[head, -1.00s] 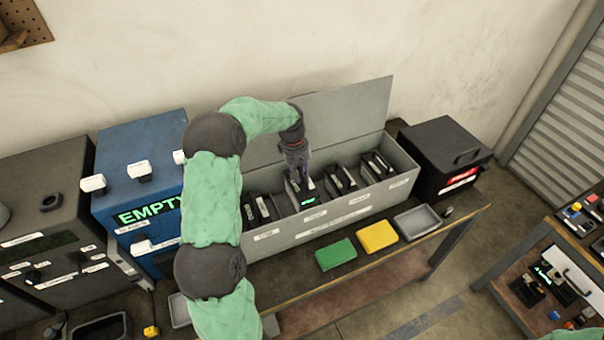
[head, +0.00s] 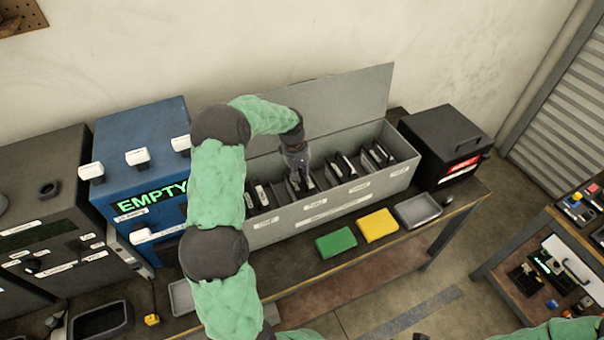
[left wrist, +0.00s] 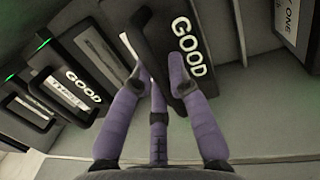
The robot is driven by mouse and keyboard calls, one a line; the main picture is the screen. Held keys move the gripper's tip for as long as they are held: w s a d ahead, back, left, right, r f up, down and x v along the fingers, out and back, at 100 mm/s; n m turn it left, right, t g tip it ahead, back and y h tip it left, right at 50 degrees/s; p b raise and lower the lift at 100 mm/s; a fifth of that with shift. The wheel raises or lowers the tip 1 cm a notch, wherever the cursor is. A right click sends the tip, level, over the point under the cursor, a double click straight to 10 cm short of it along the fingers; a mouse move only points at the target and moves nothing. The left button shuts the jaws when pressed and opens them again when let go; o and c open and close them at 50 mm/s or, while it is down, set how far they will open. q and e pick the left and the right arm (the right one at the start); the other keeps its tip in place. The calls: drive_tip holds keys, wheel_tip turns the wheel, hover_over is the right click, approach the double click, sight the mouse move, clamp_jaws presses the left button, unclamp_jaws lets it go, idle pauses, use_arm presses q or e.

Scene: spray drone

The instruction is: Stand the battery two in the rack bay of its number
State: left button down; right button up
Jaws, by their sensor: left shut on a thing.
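The long grey rack (head: 345,205) stands on the bench with its lid up, its bays holding dark batteries upright. My left gripper (head: 297,172) reaches down into a bay left of the rack's middle. In the left wrist view the left gripper (left wrist: 158,74) is shut on a dark battery (left wrist: 158,40) with a lit "GOOD" display. This battery leans in that picture; its lower end and number are hidden, so I cannot tell if it touches the bay floor. Another "GOOD" battery (left wrist: 97,62) stands to its left.
A blue cabinet reading "EMPTY" (head: 150,150) stands left of the rack, a black box (head: 445,140) right. A second table (head: 540,235) is at right.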

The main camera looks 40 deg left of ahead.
use_arm(q)
drive_tip(key=c, duration=1.4)
unclamp_jaws()
drive_tip(key=shift+o, duration=1.1)
wheel_tip(320, 180, up, 12)
drive_tip(key=s+a+p, duration=0.1)
drive_tip(key=shift+a+p, duration=0.3)
drive_tip(key=shift+a, duration=0.05)
